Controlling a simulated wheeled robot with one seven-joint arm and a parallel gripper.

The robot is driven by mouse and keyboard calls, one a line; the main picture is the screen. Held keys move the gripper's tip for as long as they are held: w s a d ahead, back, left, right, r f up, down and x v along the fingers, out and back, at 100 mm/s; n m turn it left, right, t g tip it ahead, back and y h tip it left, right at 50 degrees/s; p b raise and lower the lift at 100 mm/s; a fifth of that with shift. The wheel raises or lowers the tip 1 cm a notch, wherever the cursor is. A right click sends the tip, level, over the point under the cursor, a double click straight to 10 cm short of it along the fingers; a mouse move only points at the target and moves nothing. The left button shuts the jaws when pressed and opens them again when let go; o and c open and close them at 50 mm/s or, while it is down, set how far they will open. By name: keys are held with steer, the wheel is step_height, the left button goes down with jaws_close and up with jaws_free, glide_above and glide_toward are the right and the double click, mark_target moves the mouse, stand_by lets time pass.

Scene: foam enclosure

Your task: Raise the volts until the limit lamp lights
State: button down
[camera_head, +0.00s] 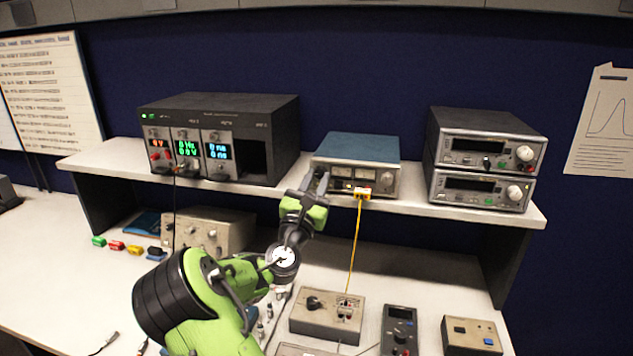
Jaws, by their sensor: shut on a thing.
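The bench supply with a blue top (358,147) stands on the shelf, with two small meters (352,173) and a pale knob (387,179) on its front. My gripper (318,182) is at the left end of that front panel. It is shut on a control there, seemingly a knob, which the fingers hide. No lit limit lamp can be made out on the panel at this size. A yellow lead (355,235) runs from a yellow plug (362,194) on the supply's lower front down to a grey box (327,314) on the bench.
A dark rack (270,115) with lit modules stands left on the shelf; two stacked instruments (485,150) stand right. Below are a grey instrument (225,230), a handheld meter (399,330) and a brown-topped box (471,335). The right bench behind them is fairly clear.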

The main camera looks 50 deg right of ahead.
steer(key=m+g, duration=0.1)
steer(key=m, duration=0.2)
steer(key=m+g+p, duration=0.1)
steer(key=m+g, duration=0.1)
steer(key=m, duration=0.1)
steer(key=shift+w+a+r+g, duration=0.1)
steer(key=shift+w+r+g, duration=0.1)
steer(key=shift+g, duration=0.1)
steer(key=shift+m+g+y+p, duration=0.4)
steer(key=shift+m+g+p, duration=0.35)
steer(key=shift+m, duration=1.75)
steer(key=shift+g, duration=0.25)
steer(key=c, duration=0.9)
jaws_free()
steer(key=b+v, duration=0.1)
steer(key=v, duration=1.4)
steer(key=shift+a, duration=0.4)
